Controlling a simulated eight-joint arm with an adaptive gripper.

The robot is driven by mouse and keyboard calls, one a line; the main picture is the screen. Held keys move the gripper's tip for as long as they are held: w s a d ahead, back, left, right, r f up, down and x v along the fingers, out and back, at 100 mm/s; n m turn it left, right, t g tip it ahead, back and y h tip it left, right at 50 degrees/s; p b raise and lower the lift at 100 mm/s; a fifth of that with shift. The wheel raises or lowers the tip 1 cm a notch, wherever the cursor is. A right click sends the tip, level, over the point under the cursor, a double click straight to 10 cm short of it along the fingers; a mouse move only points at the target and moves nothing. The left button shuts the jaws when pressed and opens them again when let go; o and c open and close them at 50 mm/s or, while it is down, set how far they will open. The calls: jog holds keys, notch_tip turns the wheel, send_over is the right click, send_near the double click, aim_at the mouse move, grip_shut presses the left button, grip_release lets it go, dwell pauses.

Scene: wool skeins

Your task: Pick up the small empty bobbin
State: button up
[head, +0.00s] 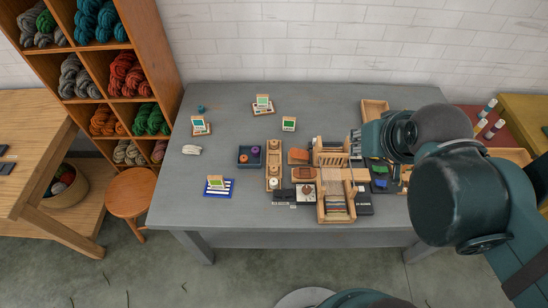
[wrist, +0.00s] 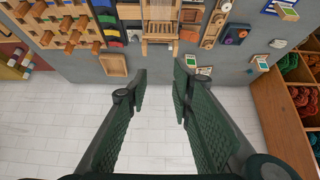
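A narrow wooden rack (head: 266,175) left of the table loom holds several small spool-like pieces, one with white on it (head: 273,184). The rack also shows in the wrist view (wrist: 211,42). Which piece is the small empty bobbin I cannot tell at this size. My gripper (wrist: 161,82) is open and empty, its two dark green fingers well apart above the back of the table. In the head view my gripper (head: 355,144) is beside the loom's upper right, to the right of the rack, partly hidden by my arm.
A dark tray (head: 241,164) with purple and orange-red rings is left of the rack. Card stands (head: 263,104) and a striped blue mat (head: 228,192) lie around. The table's left part (head: 180,175) is mostly free.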

jog(key=shift+w+a, duration=0.1)
jog(key=n+g+b, duration=0.3)
jog(key=n+g, duration=0.4)
jog(key=n, duration=0.4)
send_over(274, 168)
jog(key=shift+f, duration=13.5)
jog(key=shift+f, duration=0.1)
jog(key=shift+f+b, duration=0.45)
jog(key=shift+f, duration=0.75)
jog(key=shift+f, duration=0.1)
